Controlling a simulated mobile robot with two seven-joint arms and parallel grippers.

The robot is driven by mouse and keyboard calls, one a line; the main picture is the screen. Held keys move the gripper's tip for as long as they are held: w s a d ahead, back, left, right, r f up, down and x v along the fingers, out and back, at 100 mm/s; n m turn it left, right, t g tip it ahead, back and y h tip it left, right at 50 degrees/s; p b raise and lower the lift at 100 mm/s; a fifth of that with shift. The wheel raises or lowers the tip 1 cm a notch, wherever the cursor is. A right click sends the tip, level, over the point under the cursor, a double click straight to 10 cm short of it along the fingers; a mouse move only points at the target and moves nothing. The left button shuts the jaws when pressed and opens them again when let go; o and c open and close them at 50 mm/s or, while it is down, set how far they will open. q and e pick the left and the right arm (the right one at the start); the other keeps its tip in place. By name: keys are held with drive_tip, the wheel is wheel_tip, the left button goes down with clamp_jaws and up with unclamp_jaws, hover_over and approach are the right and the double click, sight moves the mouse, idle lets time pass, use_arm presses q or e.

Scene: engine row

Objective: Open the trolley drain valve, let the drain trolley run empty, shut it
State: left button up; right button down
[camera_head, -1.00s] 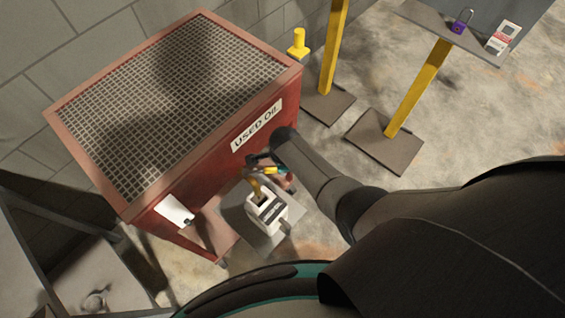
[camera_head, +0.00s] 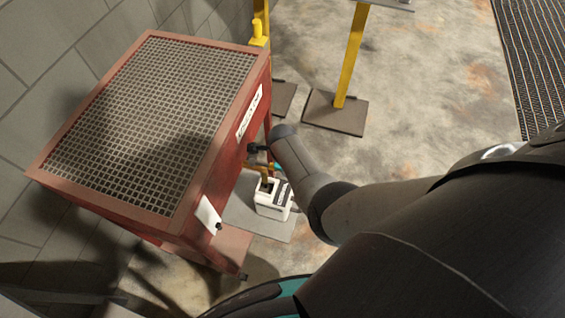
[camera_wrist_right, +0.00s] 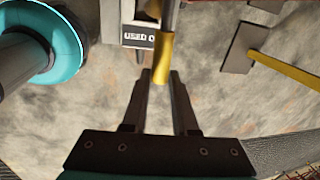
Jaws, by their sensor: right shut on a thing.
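The red drain trolley (camera_head: 190,222), with a grated top and a "USED OIL" label, stands by the wall in the head view. My right gripper reaches its front low side, where the fingers are mostly hidden by my arm. In the right wrist view my right gripper (camera_wrist_right: 161,78) is shut on the yellow valve handle (camera_wrist_right: 163,60). A white jug (camera_head: 272,198) stands below the valve, and it also shows in the right wrist view (camera_wrist_right: 112,22). An amber-brown strip, looking like oil, runs down to the jug's opening (camera_head: 266,183). My left gripper is not in view.
The jug stands on a grey floor sheet (camera_head: 240,215). A yellow post on a dark base plate (camera_head: 335,112) stands right of the trolley. A floor grate (camera_head: 530,60) lies at the far right. The concrete floor between is clear.

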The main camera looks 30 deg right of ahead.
drive_tip(key=shift+s+a+m, duration=0.2)
drive_tip(key=shift+s+m, duration=0.05)
drive_tip(key=shift+m, duration=0.05)
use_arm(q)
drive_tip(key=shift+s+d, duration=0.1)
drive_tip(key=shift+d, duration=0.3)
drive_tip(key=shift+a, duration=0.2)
use_arm(e)
drive_tip(key=shift+s+a, duration=0.1)
drive_tip(key=c, duration=1)
unclamp_jaws()
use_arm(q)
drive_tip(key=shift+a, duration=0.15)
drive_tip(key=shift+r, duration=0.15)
use_arm(e)
drive_tip(key=shift+r, duration=0.1)
use_arm(q)
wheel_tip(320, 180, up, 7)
drive_tip(key=p, duration=0.7)
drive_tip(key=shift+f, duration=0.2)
use_arm(e)
drive_tip(key=r, duration=0.4)
drive_tip(key=s+a+r, duration=0.1)
drive_tip(key=r, duration=0.2)
drive_tip(key=shift+r, duration=0.1)
